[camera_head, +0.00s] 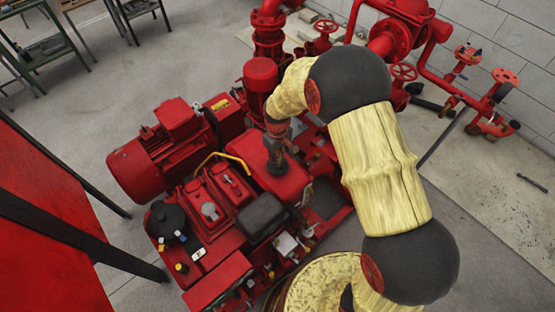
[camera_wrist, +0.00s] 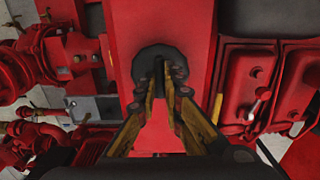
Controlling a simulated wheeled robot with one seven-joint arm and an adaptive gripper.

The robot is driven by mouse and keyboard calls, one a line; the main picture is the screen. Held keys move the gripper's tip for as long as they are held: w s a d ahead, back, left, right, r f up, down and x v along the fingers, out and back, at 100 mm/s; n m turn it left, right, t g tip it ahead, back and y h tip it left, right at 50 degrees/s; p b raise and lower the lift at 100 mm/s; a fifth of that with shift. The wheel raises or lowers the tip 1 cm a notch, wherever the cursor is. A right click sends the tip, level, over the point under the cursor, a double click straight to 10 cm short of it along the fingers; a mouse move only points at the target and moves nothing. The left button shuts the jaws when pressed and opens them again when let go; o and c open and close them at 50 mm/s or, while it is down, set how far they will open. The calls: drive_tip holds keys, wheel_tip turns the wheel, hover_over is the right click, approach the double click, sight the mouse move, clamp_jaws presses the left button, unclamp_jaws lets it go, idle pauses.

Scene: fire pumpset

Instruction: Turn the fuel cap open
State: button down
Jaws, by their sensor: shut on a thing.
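The fuel cap (camera_wrist: 144,63) is a dark round disc on top of the red fuel tank (camera_wrist: 120,20). In the wrist view my gripper (camera_wrist: 161,78) has its two fingers closed in on the cap's middle, one on each side. In the head view my gripper (camera_head: 276,150) points down onto the tank top (camera_head: 262,182) near the centre of the red pumpset. There the cap is mostly hidden by the fingers. I cannot tell how far the cap is turned.
The engine block with lids and a lever (camera_head: 210,210) lies left of and below the tank. A red motor (camera_head: 138,170) stands at left. Red pipes and valves (camera_head: 400,40) fill the back right. A red panel (camera_head: 45,220) with black posts stands at far left. Open floor lies at right.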

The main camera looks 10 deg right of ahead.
drive_tip(key=c, duration=1.9)
unclamp_jaws()
drive_tip(key=shift+r, duration=0.1)
wheel_tip(320, 180, up, 12)
drive_tip(key=shift+f, duration=0.1)
